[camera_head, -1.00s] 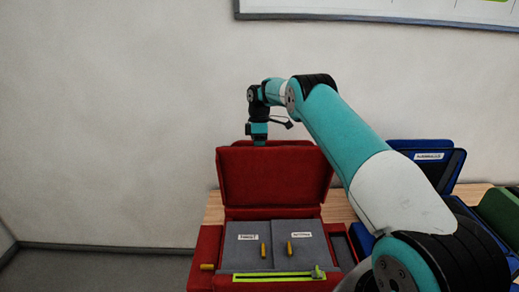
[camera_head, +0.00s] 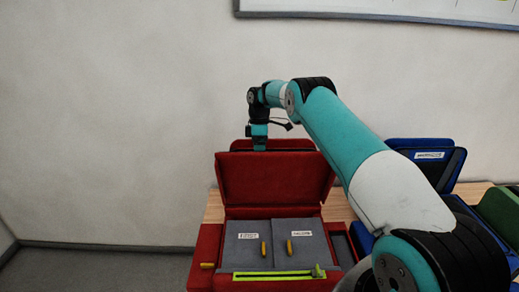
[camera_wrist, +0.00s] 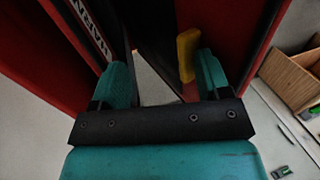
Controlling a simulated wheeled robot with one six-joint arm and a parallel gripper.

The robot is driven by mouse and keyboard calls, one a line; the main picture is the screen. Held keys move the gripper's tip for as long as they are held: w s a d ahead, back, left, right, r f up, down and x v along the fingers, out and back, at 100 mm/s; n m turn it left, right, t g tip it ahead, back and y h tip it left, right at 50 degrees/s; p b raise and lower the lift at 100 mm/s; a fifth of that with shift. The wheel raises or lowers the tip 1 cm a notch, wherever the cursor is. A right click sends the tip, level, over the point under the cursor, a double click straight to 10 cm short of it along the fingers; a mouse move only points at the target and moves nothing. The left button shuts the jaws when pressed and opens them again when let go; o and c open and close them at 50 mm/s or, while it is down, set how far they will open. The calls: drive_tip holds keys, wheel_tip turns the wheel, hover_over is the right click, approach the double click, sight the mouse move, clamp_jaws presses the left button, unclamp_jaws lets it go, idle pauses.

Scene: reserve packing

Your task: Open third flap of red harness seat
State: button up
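The red harness seat (camera_head: 207,243) stands open on a wooden surface, with a red padded panel (camera_head: 275,180) raised at its back. Two grey flaps lie flat in front, the left flap (camera_head: 245,254) and the right flap (camera_head: 305,254), each with a label and a yellow tab. My gripper (camera_head: 260,146) points down behind the raised panel's top edge, its fingertips hidden there. In the wrist view my gripper (camera_wrist: 160,72) is open. A yellow tab (camera_wrist: 187,52) lies between its fingers, close to the right finger; contact is unclear. A white label (camera_wrist: 88,32) shows on the left.
A green slider bar (camera_head: 275,276) lies along the seat's front. A blue case (camera_head: 448,175) with a raised lid stands to the right, and a green case (camera_head: 502,210) beyond it. The wall is close behind. The wrist view shows a wooden box (camera_wrist: 290,78) at right.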

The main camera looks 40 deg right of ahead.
drive_tip(key=shift+x, duration=0.75)
drive_tip(key=shift+d+r+p, duration=0.2)
drive_tip(key=shift+r+p, duration=0.35)
drive_tip(key=shift+p, duration=0.05)
drive_tip(key=shift+c, duration=1.2)
drive_tip(key=a+p+v, duration=0.1)
drive_tip(key=p+v, duration=0.6)
drive_tip(key=shift+w+d+r, duration=0.25)
drive_tip(key=shift+d+r, duration=0.15)
drive_tip(key=shift+d, duration=0.05)
